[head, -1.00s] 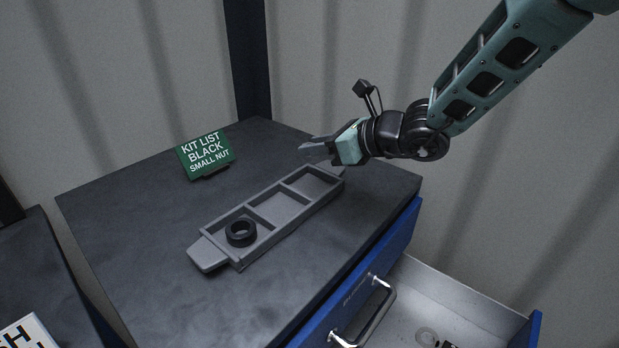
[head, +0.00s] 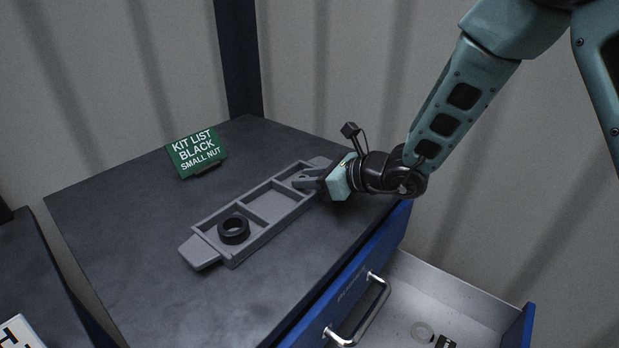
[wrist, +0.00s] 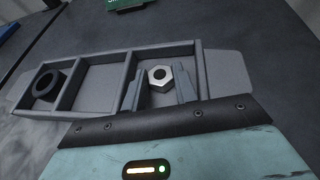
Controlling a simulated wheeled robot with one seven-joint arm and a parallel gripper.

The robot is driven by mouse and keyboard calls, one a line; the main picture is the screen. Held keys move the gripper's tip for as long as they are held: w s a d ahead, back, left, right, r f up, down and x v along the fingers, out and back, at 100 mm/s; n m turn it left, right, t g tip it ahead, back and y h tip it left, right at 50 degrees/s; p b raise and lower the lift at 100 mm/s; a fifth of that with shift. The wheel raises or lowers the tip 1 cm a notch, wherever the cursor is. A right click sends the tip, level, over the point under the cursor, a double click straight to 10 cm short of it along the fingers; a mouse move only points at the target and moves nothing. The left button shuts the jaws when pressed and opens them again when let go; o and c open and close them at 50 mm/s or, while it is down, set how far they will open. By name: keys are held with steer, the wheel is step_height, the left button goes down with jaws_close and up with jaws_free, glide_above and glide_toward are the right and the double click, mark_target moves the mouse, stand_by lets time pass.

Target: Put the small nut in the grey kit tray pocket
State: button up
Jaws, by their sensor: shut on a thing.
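The small nut (wrist: 160,76), a silver hexagon with a dark hole, shows in the wrist view between the fingertips of my gripper (wrist: 158,86). My gripper is shut on it. In the head view my gripper (head: 303,181) is at the far right end pocket of the grey kit tray (head: 262,243), low over it. The tray also shows in the wrist view (wrist: 98,58), with three pockets in a row. I cannot tell whether the nut touches the pocket floor. In the head view the nut is too small to make out clearly.
A black ring (head: 234,229) lies in the near left end pocket; the middle pocket (head: 268,206) is empty. A green sign (head: 197,152) reading "KIT LIST BLACK SMALL NUT" stands behind the tray.

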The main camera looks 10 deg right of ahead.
steer(key=o, duration=0.8)
steer(key=shift+c, duration=0.2)
steer(key=shift+r+p, duration=0.15)
steer(key=shift+p, duration=0.15)
steer(key=v, duration=1.2)
steer(key=shift+b, duration=0.35)
steer(key=s+a+n+g, duration=0.1)
steer(key=s, duration=0.1)
steer(key=s+a+n+g, duration=0.1)
steer(key=s+a+n, duration=0.1)
steer(key=s+a+n+g, duration=0.2)
steer(key=shift+s+r+y, duration=0.2)
steer(key=shift+r+y, duration=0.15)
steer(key=shift+y, duration=0.05)
steer(key=s+a+n+g+h, duration=0.1)
steer(key=s+a+n+g, duration=0.25)
steer(key=s+n, duration=0.45)
steer(key=s+d+f+n+h, duration=0.1)
steer(key=s+d+n+h, duration=0.2)
steer(key=n, duration=0.7)
steer(key=s+d+f+n+h, duration=0.1)
steer(key=s+d+n+h, duration=0.3)
steer(key=s+n+h, duration=0.3)
steer(key=s+n, duration=0.1)
steer(key=n, duration=0.1)
steer(key=shift+s+d+n, duration=0.3)
steer(key=shift+s+n, duration=0.1)
